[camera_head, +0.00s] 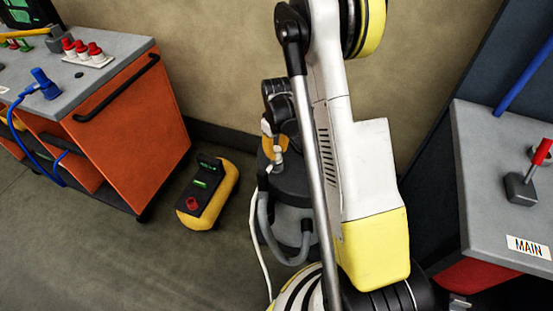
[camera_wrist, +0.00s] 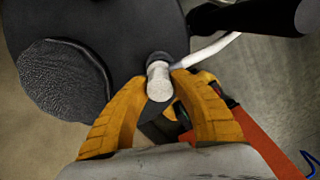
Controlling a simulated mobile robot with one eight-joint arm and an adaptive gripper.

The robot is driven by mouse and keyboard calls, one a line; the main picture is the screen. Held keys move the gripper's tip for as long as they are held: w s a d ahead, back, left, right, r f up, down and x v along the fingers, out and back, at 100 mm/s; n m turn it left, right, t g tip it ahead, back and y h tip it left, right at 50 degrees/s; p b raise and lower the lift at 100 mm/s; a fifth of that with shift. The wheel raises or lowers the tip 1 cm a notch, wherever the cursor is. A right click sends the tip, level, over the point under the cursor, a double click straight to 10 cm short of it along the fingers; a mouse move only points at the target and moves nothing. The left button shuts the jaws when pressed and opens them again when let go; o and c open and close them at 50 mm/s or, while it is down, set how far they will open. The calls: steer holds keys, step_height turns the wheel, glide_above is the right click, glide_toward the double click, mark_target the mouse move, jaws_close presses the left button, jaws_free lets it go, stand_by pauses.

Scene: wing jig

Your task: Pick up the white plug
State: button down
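The white plug (camera_wrist: 159,82) sits upright at a dark round fitting on top of a dark, rounded machine (camera_wrist: 100,30). A white cable (camera_wrist: 210,50) runs from beside it to the upper right. My gripper (camera_wrist: 159,84) has its two orange fingers on either side of the plug, and both tips appear to touch it. In the head view my gripper (camera_head: 272,146) is over the machine (camera_head: 288,190), partly hidden by my arm. The plug is small there and hard to make out.
An orange cart (camera_head: 135,125) with a grey top stands at left, holding red plugs (camera_head: 82,50) and a blue connector (camera_head: 45,85). A yellow and black box (camera_head: 207,193) lies on the floor. A grey bench (camera_head: 500,160) with a red-handled lever (camera_head: 530,172) stands at right.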

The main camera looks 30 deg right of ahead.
steer(key=shift+r, duration=0.5)
steer(key=r+p, duration=0.2)
steer(key=r, duration=0.2)
steer(key=shift+d+p, duration=0.35)
steer(key=shift+p, duration=0.05)
steer(key=s+d+r+p, duration=0.1)
steer(key=d+r+p, duration=0.4)
steer(key=d+r, duration=0.4)
steer(key=shift+s+d, duration=0.4)
steer(key=shift+d, duration=0.5)
steer(key=shift+a, duration=0.1)
